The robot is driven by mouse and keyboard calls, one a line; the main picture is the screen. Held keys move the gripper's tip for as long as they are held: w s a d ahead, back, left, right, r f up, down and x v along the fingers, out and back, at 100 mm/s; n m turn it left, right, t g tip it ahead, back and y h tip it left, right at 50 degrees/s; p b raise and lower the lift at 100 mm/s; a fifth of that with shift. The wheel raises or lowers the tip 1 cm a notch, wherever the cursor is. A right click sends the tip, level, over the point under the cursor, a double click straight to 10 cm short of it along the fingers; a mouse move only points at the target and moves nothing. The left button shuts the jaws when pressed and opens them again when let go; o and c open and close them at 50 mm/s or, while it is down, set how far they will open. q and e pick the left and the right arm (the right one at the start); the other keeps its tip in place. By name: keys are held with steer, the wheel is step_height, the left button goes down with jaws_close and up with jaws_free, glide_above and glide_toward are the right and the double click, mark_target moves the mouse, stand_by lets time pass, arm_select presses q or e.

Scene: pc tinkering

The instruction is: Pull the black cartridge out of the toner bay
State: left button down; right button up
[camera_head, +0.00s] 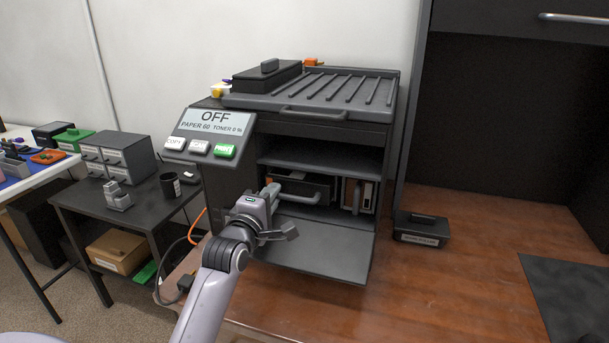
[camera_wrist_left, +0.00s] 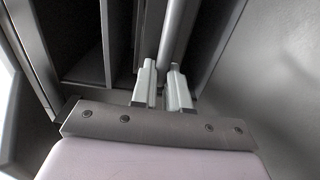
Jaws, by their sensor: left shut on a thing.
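The copier (camera_head: 335,105) stands on the wooden desk with its front flap (camera_head: 320,245) folded down. The black cartridge (camera_head: 312,184) sits in the open bay, with a grey bar handle on its front. My left gripper (camera_head: 270,193) reaches in over the flap from the front, at the left end of that handle. In the left wrist view its two fingers (camera_wrist_left: 162,90) are shut on the grey bar handle (camera_wrist_left: 175,40). The fingers and wrist hide part of the cartridge front. My right gripper is not in view.
A black labelled box (camera_head: 421,229) stands on the desk right of the flap.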

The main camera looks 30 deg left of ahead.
arm_select(q)
steer(key=shift+p+v, duration=0.6)
steer(key=shift+v, duration=0.65)
